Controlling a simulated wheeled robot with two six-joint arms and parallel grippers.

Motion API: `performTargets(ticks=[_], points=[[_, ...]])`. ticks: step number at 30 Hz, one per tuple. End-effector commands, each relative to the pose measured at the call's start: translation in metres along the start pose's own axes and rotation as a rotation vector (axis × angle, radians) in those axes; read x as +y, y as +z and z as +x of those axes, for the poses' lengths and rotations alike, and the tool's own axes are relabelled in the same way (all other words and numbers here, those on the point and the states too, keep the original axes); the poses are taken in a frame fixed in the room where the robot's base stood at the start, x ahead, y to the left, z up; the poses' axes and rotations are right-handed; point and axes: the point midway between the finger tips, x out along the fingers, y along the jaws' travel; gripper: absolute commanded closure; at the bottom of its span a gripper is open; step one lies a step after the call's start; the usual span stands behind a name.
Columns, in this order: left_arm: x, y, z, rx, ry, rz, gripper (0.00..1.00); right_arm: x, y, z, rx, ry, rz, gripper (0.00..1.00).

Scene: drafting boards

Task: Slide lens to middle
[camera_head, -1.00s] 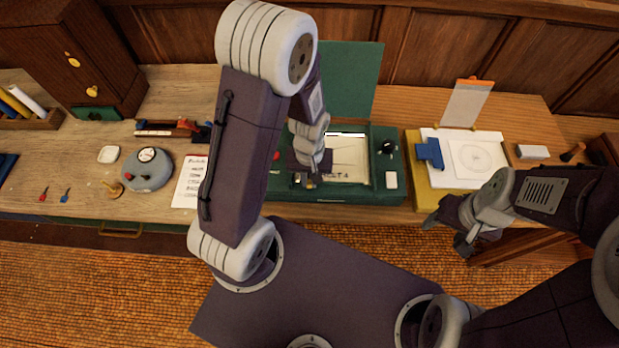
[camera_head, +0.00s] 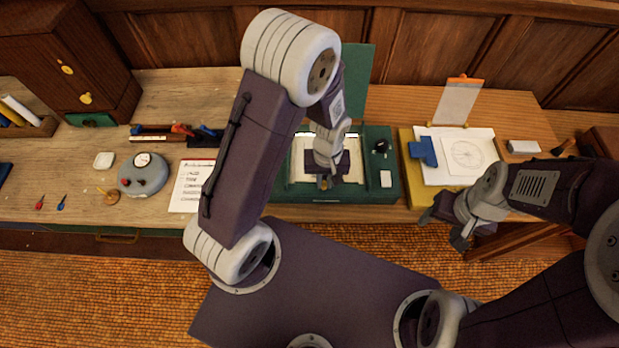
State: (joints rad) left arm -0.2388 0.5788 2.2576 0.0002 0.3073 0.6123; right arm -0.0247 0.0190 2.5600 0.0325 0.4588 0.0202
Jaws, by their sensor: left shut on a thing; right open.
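A green case (camera_head: 385,192) with a raised green lid (camera_head: 358,80) stands on the bench in the middle of the view. A bright, pale panel (camera_head: 302,165) lies inside it. My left gripper (camera_head: 325,184) is low over the panel's front edge, near its middle, and is shut on a small part there. I take this part for the lens, but the gripper mostly hides it; only a small yellowish bit shows. My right gripper (camera_head: 448,232) is open and empty in front of the bench, at the right.
A black knob (camera_head: 380,146) and a white pad (camera_head: 386,179) sit on the case's right side. A yellow board (camera_head: 417,196) with a drawing sheet (camera_head: 465,158) and a blue piece (camera_head: 421,151) is to its right. A printed sheet (camera_head: 187,190) and a grey round device (camera_head: 143,178) are left.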

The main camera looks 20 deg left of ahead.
Motion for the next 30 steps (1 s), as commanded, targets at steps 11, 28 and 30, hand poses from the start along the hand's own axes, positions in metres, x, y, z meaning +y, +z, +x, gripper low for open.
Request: performTargets(ticks=[11,28,30], points=[[0.011,-0.002,-0.001,0.007,0.005,-0.001,1.00,0.000,0.000,-0.002,0.000,0.000,0.000,0.41],[0.011,-0.002,-0.027,0.009,0.006,-0.001,0.64,0.000,0.000,-0.003,0.000,0.000,0.000,0.41],[0.011,-0.002,-0.044,0.009,0.007,-0.001,0.64,0.000,0.000,-0.003,0.000,0.000,0.000,0.41]])
